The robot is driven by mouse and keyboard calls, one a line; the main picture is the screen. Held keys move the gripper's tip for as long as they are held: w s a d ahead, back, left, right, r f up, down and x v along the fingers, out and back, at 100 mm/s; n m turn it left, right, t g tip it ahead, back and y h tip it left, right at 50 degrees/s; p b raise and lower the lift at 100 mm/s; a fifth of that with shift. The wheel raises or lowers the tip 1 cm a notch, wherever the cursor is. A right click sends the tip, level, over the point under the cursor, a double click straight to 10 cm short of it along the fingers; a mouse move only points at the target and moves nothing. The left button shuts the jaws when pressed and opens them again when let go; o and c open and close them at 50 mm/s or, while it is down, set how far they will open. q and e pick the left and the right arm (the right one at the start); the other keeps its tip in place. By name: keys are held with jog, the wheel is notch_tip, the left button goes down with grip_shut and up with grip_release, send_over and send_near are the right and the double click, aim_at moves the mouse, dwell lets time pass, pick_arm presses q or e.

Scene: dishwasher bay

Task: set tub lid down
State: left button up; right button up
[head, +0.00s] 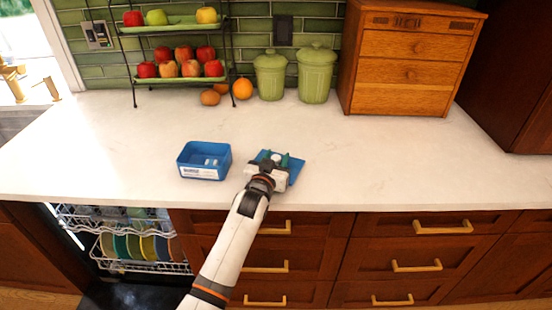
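The blue tub (204,162) stands open on the pale counter, with a white label on its front and small whitish items inside. The flat blue tub lid (296,168) is to the right of the tub, apart from it, at or just above the counter. My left gripper (275,160) is over the lid and covers its middle and left part. Its dark fingertips look a little apart, but the wrist hides whether they grip the lid. Whether the lid touches the counter is also unclear. My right gripper is out of view.
A two-tier fruit rack (174,70), oranges, two green canisters (316,74) and a wooden drawer chest (408,58) stand along the back. The counter (400,160) is clear to the right. Below the front edge, a dishwasher rack (135,250) holds plates.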

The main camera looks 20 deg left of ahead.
pick_arm(q)
jog(key=shift+o, duration=0.3)
jog(key=shift+r, duration=0.15)
jog(key=s, duration=1.2)
jog(key=shift+r, duration=0.35)
